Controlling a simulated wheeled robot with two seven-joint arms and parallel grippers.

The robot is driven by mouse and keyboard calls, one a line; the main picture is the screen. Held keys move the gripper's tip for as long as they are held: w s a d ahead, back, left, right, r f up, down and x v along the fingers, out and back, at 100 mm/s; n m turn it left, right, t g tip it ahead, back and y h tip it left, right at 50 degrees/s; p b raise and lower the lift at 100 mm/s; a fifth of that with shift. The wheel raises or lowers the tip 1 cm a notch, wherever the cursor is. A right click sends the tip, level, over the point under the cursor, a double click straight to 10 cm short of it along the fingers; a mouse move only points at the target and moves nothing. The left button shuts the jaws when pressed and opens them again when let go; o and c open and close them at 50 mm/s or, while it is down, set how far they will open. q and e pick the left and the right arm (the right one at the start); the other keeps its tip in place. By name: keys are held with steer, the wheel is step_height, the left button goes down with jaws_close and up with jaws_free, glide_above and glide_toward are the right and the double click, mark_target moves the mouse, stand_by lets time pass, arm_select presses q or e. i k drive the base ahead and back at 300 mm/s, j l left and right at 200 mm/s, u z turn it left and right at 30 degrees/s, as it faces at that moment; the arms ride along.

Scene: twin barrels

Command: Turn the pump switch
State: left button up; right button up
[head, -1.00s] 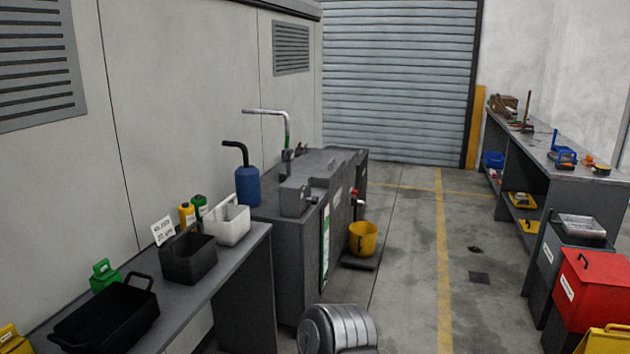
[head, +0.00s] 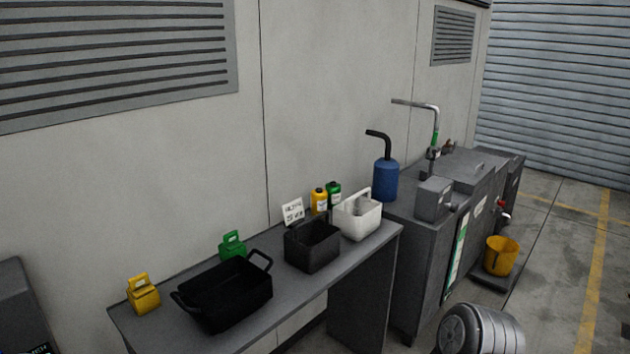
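A grey machine cabinet (head: 412,262) stands against the wall at the right of the head view. A small grey box (head: 434,199) sits on its near top corner, with a short knob-like part (head: 458,208) on its right side; I cannot tell whether this is the pump switch. A blue cylinder with a black bent spout (head: 385,180) and a metal pipe with a green band (head: 434,137) rise from the cabinet top. A red-tipped tap (head: 504,211) sticks out from its front.
A grey bench (head: 378,248) along the wall holds a black tray (head: 224,295), a black basket (head: 312,245), a white basket (head: 358,215), yellow and green containers and a sign. A yellow bucket (head: 500,256) stands by the cabinet. Open floor (head: 560,270) lies right.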

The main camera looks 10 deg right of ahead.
mark_target(454, 207)
steer(key=i+l, duration=0.15)
steer(key=l, duration=0.25)
steer(key=i+l, duration=0.15)
steer(key=l, duration=0.3)
steer(key=i+l, duration=0.15)
steer(key=l, duration=0.25)
steer(key=i+l, duration=0.1)
steer(key=l, duration=0.35)
steer(key=i+l, duration=0.15)
steer(key=l, duration=0.25)
steer(key=i+l, duration=0.15)
steer(key=l, duration=0.25)
steer(key=i+l, duration=0.15)
steer(key=l, duration=0.3)
steer(key=i+l, duration=0.15)
steer(key=l, duration=0.25)
steer(key=i+l, duration=0.1)
steer(key=l, duration=0.35)
steer(key=i+l, duration=0.1)
steer(key=l, duration=0.35)
steer(key=i+l, duration=0.1)
steer(key=l, duration=0.4)
steer(key=i+l, duration=0.1)
steer(key=l, duration=0.8)
steer(key=i+l, duration=0.15)
steer(key=l, duration=0.3)
steer(key=i+l, duration=0.1)
steer(key=l, duration=0.4)
